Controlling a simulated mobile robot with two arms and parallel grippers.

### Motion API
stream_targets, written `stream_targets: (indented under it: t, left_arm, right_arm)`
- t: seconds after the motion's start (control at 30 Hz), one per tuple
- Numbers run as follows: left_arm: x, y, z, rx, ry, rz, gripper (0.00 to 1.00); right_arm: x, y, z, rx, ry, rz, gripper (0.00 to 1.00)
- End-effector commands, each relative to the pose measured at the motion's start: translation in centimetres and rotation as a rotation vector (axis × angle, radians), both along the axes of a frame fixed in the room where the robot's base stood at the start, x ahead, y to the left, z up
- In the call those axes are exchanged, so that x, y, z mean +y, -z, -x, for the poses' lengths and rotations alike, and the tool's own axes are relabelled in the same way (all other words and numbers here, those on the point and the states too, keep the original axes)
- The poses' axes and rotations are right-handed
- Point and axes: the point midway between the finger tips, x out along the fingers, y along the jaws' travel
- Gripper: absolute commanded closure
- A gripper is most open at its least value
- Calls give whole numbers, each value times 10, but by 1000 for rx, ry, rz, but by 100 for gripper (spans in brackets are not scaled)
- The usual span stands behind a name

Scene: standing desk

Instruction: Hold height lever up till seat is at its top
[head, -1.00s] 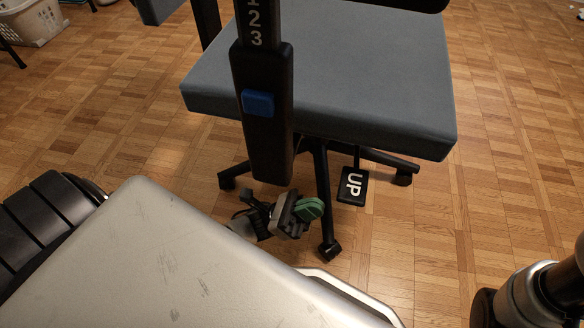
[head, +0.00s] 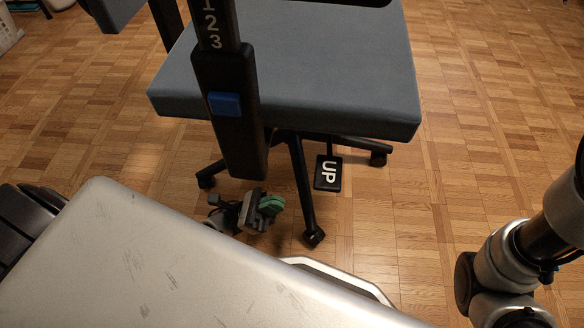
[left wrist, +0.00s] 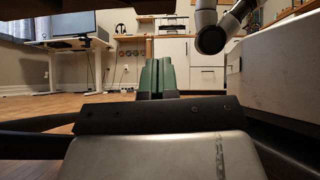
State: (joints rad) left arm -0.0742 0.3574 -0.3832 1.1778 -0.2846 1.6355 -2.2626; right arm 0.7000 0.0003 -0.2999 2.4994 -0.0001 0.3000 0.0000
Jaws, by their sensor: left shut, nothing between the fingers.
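The office chair's grey-blue seat (head: 335,85) is at the top middle of the head view. The height lever, a black paddle marked UP (head: 328,173), hangs below the seat's front edge, right of centre. My left gripper (head: 268,206) is low under the seat, to the left of the paddle and apart from it. Its green fingers are shut and empty; they also show together in the left wrist view (left wrist: 157,78). The lever is not visible in the left wrist view. My right arm shows at the right edge, but its gripper is out of the picture.
A black armrest post (head: 226,110) with a blue button and numbers stands in front of the seat. Chair legs with casters (head: 313,236) spread close to my left gripper. Wooden floor (head: 450,150) is free to the right. A desk (left wrist: 75,45) stands far off.

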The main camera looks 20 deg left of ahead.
Motion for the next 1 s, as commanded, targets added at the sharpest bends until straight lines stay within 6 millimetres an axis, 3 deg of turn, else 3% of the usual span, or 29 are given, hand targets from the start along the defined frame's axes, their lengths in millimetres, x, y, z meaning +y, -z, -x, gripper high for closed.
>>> stream_targets:
  t: [0.2, 0.6, 0.77, 1.0]
  left_arm:
    - [4, 9, -10, -55, -1, -16, 100]
    - [2, 8, -11, -60, -1, -16, 100]
    - [-9, -4, -13, -62, 0, -14, 100]
    - [-43, -38, -23, -63, 2, -14, 100]
  right_arm:
    - [0, -4, 0, 0, 0, 0, 57]
    - [0, -4, 0, 0, 0, 0, 57]
    - [0, -5, 0, 0, -1, 0, 57]
    - [0, 1, 0, -1, -1, 0, 57]
